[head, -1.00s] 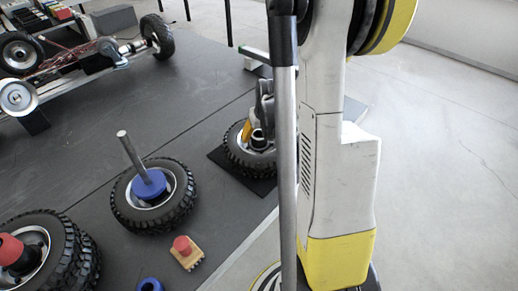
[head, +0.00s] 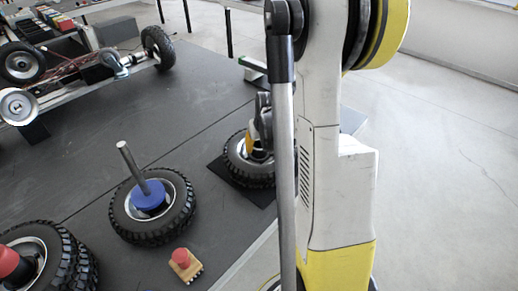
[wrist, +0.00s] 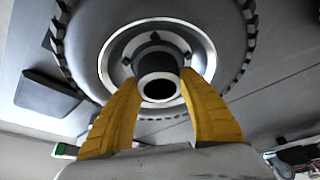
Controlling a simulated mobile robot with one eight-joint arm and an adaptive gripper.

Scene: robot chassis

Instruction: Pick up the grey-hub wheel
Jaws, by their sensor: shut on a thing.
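The grey-hub wheel (head: 248,177), with a black knobbly tyre, is at the black mat near the table's right edge in the head view, partly hidden by my arm. The wrist view shows its silver-grey rim (wrist: 116,55) and round centre close up. My gripper (wrist: 154,74) has its two yellow fingers on either side of the hub centre, shut on it. In the head view my gripper (head: 258,146) reaches down into the wheel's middle. I cannot tell whether the tyre is clear of the mat.
A wheel with a blue hub piece (head: 150,196) and a metal rod stands to the left. Stacked wheels with a red piece (head: 12,266) are at the lower left. A red-topped wooden block (head: 185,264) lies nearby. A chassis with wheels (head: 80,82) is at the back left.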

